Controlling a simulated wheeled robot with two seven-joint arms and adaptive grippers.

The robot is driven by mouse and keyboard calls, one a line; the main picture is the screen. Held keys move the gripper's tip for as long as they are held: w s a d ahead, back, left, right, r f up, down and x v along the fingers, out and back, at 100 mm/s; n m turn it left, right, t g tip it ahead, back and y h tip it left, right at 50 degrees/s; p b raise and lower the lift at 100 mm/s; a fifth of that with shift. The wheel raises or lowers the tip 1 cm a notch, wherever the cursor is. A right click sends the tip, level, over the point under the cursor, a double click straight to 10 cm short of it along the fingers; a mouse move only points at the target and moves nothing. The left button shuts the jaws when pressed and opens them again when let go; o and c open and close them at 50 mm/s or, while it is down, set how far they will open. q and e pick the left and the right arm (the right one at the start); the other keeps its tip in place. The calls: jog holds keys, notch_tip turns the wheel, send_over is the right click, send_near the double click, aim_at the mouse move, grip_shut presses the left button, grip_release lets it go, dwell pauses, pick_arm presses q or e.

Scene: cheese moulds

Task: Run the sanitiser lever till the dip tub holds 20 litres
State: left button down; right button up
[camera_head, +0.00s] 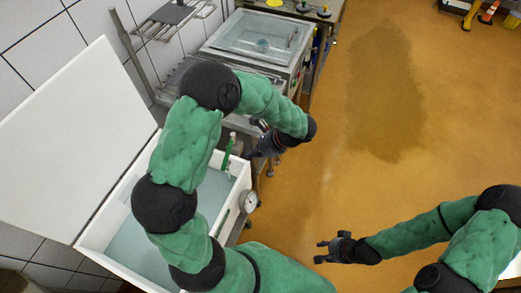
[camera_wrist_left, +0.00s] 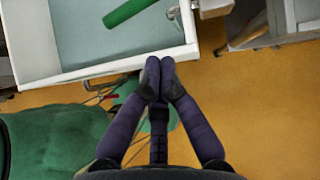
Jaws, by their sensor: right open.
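A white open tub (camera_head: 232,190) with pale blue-grey liquid stands at the lower left, partly hidden behind my left arm; it also shows in the left wrist view (camera_wrist_left: 110,72). A green rod-like handle (camera_head: 228,152), perhaps the lever, stands at its far end; in the wrist view the green bar (camera_wrist_left: 131,11) lies across the liquid. A round dial (camera_head: 250,201) sits on the tub's right side, its reading too small to tell. My left gripper (camera_wrist_left: 160,66) has its fingertips together, empty, just outside the tub rim; it shows in the head view (camera_head: 250,154). My right gripper (camera_head: 321,251) is open and empty over the floor.
A large white lid or panel (camera_head: 75,135) leans open left of the tub. A steel basin (camera_head: 225,45) with liquid stands behind, and a wall rack (camera_head: 172,18) hangs at the upper left.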

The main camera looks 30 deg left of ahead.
pick_arm(q)
jog(key=a+f, duration=0.1)
jog(key=s+a+f, duration=0.1)
jog(key=a, duration=0.1)
jog(key=a+f+b, duration=0.1)
jog(key=shift+s+a, duration=0.15)
jog(key=shift+s, duration=0.05)
jog(key=shift+s+a, duration=0.2)
jog(key=shift+a, duration=0.45)
pick_arm(e)
jog(key=shift+f, duration=0.6)
pick_arm(q)
jog(key=shift+s+a+f, duration=0.15)
jog(key=shift+s+a, duration=0.15)
jog(key=shift+a, duration=0.25)
pick_arm(e)
jog(key=shift+r, duration=0.1)
pick_arm(q)
jog(key=d+f+p+v, duration=0.1)
jog(key=d+p+v, duration=0.1)
jog(key=v, duration=1.1)
jog(key=shift+f+p, duration=0.3)
jog(key=shift+p, duration=0.2)
pick_arm(e)
jog(key=v, duration=0.3)
jog(key=shift+w+d, duration=0.15)
jog(key=shift+d, duration=0.15)
